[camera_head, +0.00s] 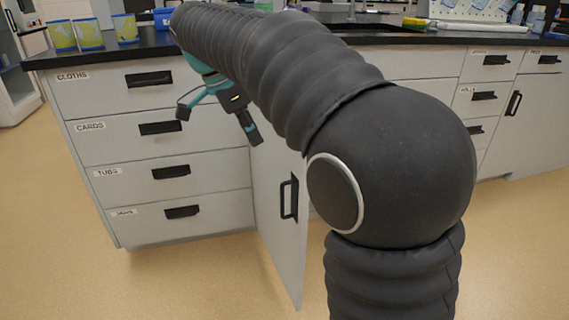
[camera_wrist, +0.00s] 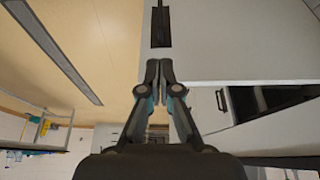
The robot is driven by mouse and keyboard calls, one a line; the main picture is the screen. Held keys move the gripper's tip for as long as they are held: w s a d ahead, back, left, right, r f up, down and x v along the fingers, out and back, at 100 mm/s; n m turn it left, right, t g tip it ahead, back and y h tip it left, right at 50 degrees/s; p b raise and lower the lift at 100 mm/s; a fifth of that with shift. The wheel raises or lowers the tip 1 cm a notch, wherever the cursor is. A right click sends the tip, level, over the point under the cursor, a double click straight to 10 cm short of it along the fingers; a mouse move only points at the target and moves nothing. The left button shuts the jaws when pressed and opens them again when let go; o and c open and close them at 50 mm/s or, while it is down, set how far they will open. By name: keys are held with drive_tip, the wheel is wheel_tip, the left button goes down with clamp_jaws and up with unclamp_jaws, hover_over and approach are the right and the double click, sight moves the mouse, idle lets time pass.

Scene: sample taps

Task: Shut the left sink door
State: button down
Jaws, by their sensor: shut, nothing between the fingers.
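The left sink door (camera_head: 277,215) is a pale grey panel that stands open, swung out from the cabinet front toward me. Its black bar handle (camera_head: 289,198) is near the free edge, on the face I see. My gripper (camera_head: 252,136) is at the upper part of the door, on the handle side, its fingers pointing down. In the wrist view my gripper (camera_wrist: 159,70) is shut and empty. There the door panel (camera_wrist: 230,38) fills the upper right, and the black handle (camera_wrist: 161,24) is just beyond the fingertips. I cannot tell whether they touch the door. My arm hides the sink opening.
Labelled drawers (camera_head: 165,150) with black handles are left of the door. A dark countertop (camera_head: 110,52) runs above, with several yellow and blue cups (camera_head: 90,36). More drawers (camera_head: 490,80) are at the right. The tan floor (camera_head: 195,285) in front is clear.

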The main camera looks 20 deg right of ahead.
drive_tip(key=x, duration=0.3)
drive_tip(key=d+b+x, duration=0.1)
drive_tip(key=x, duration=0.3)
drive_tip(key=b+x, duration=0.1)
drive_tip(key=x, duration=0.3)
drive_tip(key=shift+w+d+r, duration=0.15)
drive_tip(key=shift+d+r, duration=0.25)
drive_tip(key=shift+r, duration=0.05)
drive_tip(key=shift+w+d, duration=0.1)
drive_tip(key=shift+d, duration=0.7)
